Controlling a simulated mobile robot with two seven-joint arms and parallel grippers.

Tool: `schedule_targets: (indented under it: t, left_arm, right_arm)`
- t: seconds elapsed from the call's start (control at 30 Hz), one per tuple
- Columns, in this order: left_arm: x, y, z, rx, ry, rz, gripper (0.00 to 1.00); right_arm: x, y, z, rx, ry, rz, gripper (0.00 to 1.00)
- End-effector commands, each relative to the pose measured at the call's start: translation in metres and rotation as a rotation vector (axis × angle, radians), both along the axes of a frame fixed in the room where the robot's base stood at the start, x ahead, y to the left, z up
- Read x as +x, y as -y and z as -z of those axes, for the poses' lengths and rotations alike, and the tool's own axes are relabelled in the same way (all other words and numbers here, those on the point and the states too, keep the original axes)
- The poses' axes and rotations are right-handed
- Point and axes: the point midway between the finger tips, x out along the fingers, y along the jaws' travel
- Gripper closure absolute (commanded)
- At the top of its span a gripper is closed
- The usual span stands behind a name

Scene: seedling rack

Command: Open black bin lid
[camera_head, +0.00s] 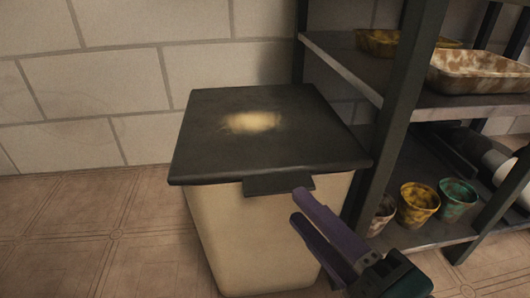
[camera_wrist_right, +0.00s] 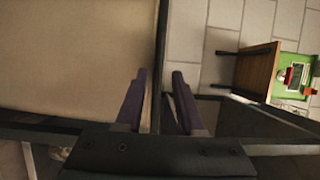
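A beige bin (camera_head: 255,235) stands on the floor with its black lid (camera_head: 225,145) lying flat and shut on top. The lid has a pale worn patch in its middle. A dark tab (camera_head: 278,185) sticks out from the lid's front edge. My right gripper (camera_head: 299,205) has purple fingers and is just in front of the tab's right end. Its fingers (camera_wrist_right: 157,85) are apart in the right wrist view, with a thin dark edge showing between them. I cannot tell whether they touch it. The beige bin side fills the left of that view. My left gripper is not in view.
A dark metal shelf rack (camera_head: 400,110) stands close on the bin's right. It holds mottled trays (camera_head: 480,72) above and small pots (camera_head: 418,203) below. A block wall (camera_head: 110,80) is behind the bin. Tiled floor (camera_head: 90,240) is clear on the left.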

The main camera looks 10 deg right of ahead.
Motion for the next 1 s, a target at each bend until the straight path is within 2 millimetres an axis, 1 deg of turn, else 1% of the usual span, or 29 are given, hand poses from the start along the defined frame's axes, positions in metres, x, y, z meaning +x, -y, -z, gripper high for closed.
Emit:
schedule_targets:
  t: [0.03,0.1,0.23,0.33,0.57,0.67,0.9,0.93,1.0]
  left_arm:
    - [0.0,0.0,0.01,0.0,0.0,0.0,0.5]
    - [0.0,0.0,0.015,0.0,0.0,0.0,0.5]
    - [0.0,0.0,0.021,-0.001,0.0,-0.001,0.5]
    - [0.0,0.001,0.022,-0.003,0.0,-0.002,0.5]
    - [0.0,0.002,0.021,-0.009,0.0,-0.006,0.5]
    - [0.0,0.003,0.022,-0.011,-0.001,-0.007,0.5]
    - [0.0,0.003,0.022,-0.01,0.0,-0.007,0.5]
    - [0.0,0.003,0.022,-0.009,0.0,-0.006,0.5]
    - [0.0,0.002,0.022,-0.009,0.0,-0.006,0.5]
  right_arm:
    - [0.01,-0.004,0.004,0.002,0.005,0.001,0.62]
    - [0.019,-0.008,0.003,0.001,0.004,0.001,0.62]
    - [0.032,-0.013,0.002,0.002,0.002,0.001,0.62]
    - [0.036,-0.015,0.001,0.0,0.0,0.001,0.62]
    - [0.037,-0.015,0.0,-0.001,-0.001,0.0,0.62]
    - [0.037,-0.015,0.0,-0.001,-0.001,0.0,0.72]
    - [0.037,-0.015,0.0,-0.001,-0.001,0.0,0.98]
    - [0.037,-0.015,0.0,-0.001,-0.001,0.0,1.0]
    - [0.037,-0.015,0.0,-0.001,-0.001,0.0,1.0]
